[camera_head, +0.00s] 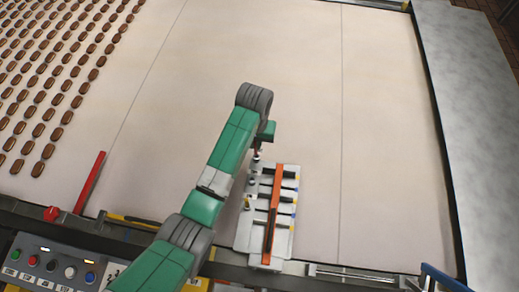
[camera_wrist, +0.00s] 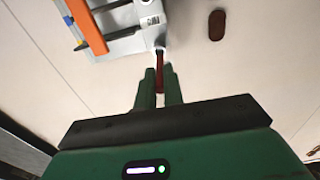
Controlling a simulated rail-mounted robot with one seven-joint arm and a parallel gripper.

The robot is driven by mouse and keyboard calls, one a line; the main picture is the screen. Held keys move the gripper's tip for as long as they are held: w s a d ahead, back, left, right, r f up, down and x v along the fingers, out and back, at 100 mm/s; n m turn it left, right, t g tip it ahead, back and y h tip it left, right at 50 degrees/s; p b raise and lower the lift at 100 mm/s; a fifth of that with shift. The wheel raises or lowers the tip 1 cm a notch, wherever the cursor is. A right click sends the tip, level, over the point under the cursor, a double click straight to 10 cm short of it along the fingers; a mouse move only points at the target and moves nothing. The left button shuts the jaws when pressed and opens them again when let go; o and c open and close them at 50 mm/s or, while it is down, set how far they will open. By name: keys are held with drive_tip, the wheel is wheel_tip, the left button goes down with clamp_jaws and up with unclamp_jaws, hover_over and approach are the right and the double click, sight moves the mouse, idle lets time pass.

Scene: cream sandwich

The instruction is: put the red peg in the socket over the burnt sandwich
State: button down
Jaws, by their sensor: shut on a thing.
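My gripper (camera_wrist: 160,95) is shut on a dark red peg (camera_wrist: 162,72), which points away from the fingers. The peg's far end is at a small pale fitting (camera_wrist: 159,44) at the corner of a grey rack (camera_wrist: 126,44); I cannot tell whether it is inside it or only near. A lone dark brown sandwich (camera_wrist: 217,25) lies on the belt right of the rack in the wrist view. I cannot identify it in the head view. In the head view my gripper (camera_head: 259,150) is at the rack's far end (camera_head: 284,170), partly hidden by my arm.
An orange bar (camera_head: 273,205) lies along the rack, over several dark rods. Rows of brown sandwiches (camera_head: 50,85) lie on the belt at left. A red bar (camera_head: 89,182) and a control panel (camera_head: 50,265) are at lower left. The belt right of the rack is clear.

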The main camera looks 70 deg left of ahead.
sight(256, 153)
drive_tip(key=shift+w+f, duration=0.1)
drive_tip(key=shift+f, duration=2.25)
drive_tip(key=shift+f, duration=0.15)
drive_tip(key=c, duration=1.5)
unclamp_jaws()
wheel_tip(256, 153, up, 12)
drive_tip(key=shift+r, duration=0.2)
